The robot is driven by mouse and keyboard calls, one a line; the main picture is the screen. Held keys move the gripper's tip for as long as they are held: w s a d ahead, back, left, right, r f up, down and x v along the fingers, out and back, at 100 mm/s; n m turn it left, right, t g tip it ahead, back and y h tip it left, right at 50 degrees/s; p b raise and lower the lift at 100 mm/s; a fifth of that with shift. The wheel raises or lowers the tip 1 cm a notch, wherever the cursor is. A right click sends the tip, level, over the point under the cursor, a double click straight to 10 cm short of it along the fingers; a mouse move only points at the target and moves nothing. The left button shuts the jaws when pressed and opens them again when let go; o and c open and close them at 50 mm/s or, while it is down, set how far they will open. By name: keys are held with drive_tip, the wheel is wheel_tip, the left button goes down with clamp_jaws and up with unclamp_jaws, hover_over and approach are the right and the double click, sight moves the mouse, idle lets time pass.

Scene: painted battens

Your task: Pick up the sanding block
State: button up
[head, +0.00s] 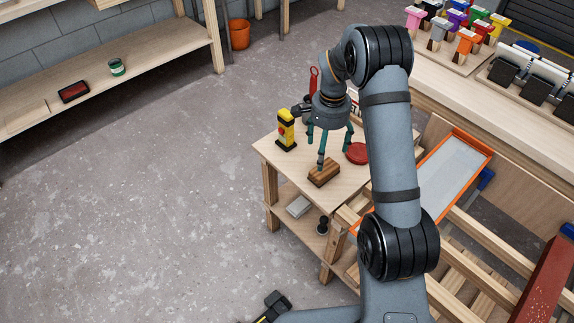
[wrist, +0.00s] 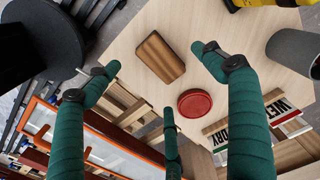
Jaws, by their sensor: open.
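The sanding block (head: 324,173), a brown wooden block with darker and lighter bands, lies on the small wooden table near its front edge. In the wrist view the block (wrist: 160,58) lies on the pale top, fully visible. My gripper (head: 328,152) has green-wrapped fingers and points down above the table, beside and over the block. In the wrist view the gripper (wrist: 160,78) has its fingers spread wide with nothing between them. In the head view one finger ends close to the block's top; I cannot tell whether it touches.
A round red lid (head: 357,153) lies right of the block. A yellow and black item (head: 286,130) stands at the table's left. A WET/DRY sign (wrist: 265,118) lies nearby. An orange-rimmed tray (head: 487,152) is right of my arm. Floor at left is clear.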

sight(327, 170)
drive_tip(key=f, duration=0.3)
drive_tip(key=shift+s+d+f, duration=0.25)
drive_tip(key=shift+d+f, duration=0.1)
drive_tip(key=shift+f, duration=0.05)
drive_tip(key=f, duration=0.4)
drive_tip(key=shift+s+d+f, duration=0.15)
drive_tip(key=shift+d+f, duration=0.2)
drive_tip(key=shift+f, duration=0.5)
drive_tip(key=shift+c, duration=1)
drive_tip(key=c, duration=1.1)
drive_tip(key=shift+r, duration=0.1)
